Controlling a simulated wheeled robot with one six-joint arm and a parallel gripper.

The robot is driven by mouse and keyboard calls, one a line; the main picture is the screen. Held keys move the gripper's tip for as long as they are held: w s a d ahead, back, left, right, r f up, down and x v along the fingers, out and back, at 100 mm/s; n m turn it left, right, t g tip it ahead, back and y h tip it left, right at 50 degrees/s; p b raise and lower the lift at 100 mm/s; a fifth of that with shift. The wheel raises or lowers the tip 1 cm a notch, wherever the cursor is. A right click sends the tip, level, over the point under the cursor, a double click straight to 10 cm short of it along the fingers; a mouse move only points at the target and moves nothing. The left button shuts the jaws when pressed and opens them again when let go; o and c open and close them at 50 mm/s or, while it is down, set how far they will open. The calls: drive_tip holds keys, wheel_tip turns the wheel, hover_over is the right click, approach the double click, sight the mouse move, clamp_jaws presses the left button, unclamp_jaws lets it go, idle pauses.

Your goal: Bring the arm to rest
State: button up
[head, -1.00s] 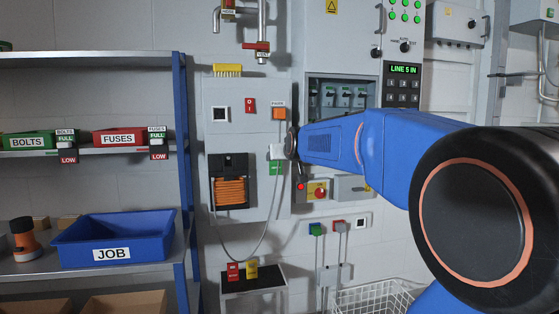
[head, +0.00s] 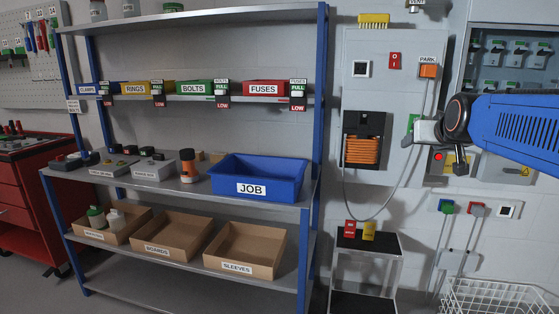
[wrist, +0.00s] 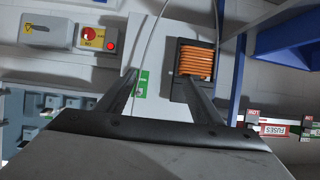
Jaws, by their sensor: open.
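My gripper (wrist: 161,78) is open in the wrist view, its two dark fingers apart with nothing held between them. They point toward the grey wall panel, and the right finger overlaps the orange coil holder (wrist: 197,62) in the picture. In the head view my blue arm (head: 525,118) reaches in from the right. Its dark wrist and pale gripper (head: 424,130) are in front of the panel (head: 375,95), right of the orange coil (head: 361,151). The fingertips are too small to make out there.
A blue-framed shelf (head: 318,150) with a blue JOB bin (head: 256,178) and several smaller bins stands left of the panel. A small black stand (head: 367,245) and a white wire basket (head: 500,298) are below. An open switch cabinet (head: 515,50) is behind the arm.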

drive_tip(key=s+a+f+n+g+y, duration=0.1)
drive_tip(key=s+a+f+g, duration=0.3)
drive_tip(key=s+f, duration=0.9)
drive_tip(key=s+a+f+n+g+y, duration=0.1)
drive_tip(key=s+a+f+g, duration=0.2)
drive_tip(key=s+a+f, duration=0.5)
drive_tip(key=s+f, duration=0.6)
drive_tip(key=s, duration=0.4)
drive_tip(key=shift+a+f+n+g+y, duration=0.15)
drive_tip(key=shift+f+n+g+y, duration=0.15)
drive_tip(key=shift+g, duration=0.1)
